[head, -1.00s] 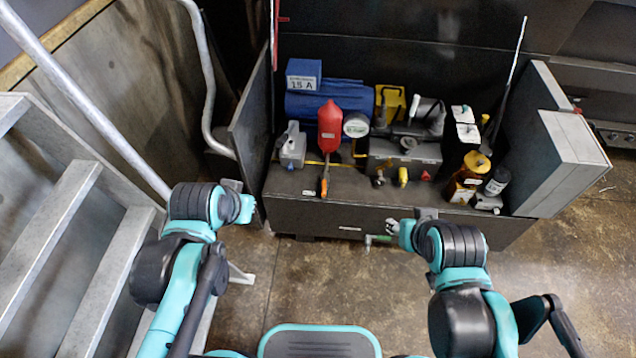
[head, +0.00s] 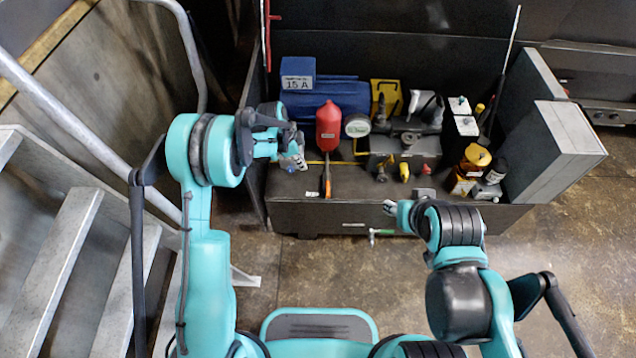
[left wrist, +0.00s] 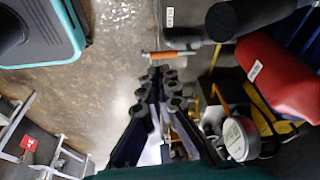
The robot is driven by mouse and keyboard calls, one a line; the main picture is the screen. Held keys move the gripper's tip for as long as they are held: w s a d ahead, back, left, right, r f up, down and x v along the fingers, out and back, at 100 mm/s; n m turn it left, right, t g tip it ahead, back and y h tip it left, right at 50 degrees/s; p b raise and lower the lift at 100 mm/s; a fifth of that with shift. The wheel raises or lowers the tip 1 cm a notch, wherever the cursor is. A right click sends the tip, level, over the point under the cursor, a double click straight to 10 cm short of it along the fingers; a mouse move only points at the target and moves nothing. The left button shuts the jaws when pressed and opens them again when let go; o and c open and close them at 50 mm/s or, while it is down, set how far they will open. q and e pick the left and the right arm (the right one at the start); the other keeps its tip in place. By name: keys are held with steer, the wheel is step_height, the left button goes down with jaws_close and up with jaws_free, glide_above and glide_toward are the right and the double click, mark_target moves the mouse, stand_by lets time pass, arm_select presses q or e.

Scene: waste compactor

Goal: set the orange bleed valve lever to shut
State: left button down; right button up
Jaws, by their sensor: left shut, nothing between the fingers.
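The orange lever (head: 327,182) is on the bench's flat top, just in front of the red vessel (head: 328,128). It points roughly toward the bench's front edge. It also shows in the left wrist view (left wrist: 186,44), just beyond my fingertips and near the red vessel (left wrist: 285,75). My left gripper (head: 301,163) is over the bench, a little left of the lever, shut and empty. In the left wrist view its fingers (left wrist: 166,76) are together; contact with the lever cannot be told. My right gripper (head: 390,207) is near the bench's front edge; its finger state is unclear.
A round gauge (head: 357,126) stands right of the red vessel. A blue motor (head: 340,95) is behind. Several bottles, including an amber one (head: 466,172), stand at the right. An open grey door (head: 568,150) bounds the right side. Metal stairs (head: 60,260) are at the left.

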mark_target(327, 187)
arm_select(q)
steer(key=d+f+b, duration=0.2)
steer(key=d+f, duration=0.1)
steer(key=f, duration=0.5)
steer(key=w+d+f+m+b, duration=0.1)
steer(key=d+f+b, duration=0.1)
steer(key=f, duration=0.7)
steer(key=shift+d+m+g+b, duration=0.3)
steer(key=shift+d+b, duration=0.05)
steer(key=shift+d, duration=0.3)
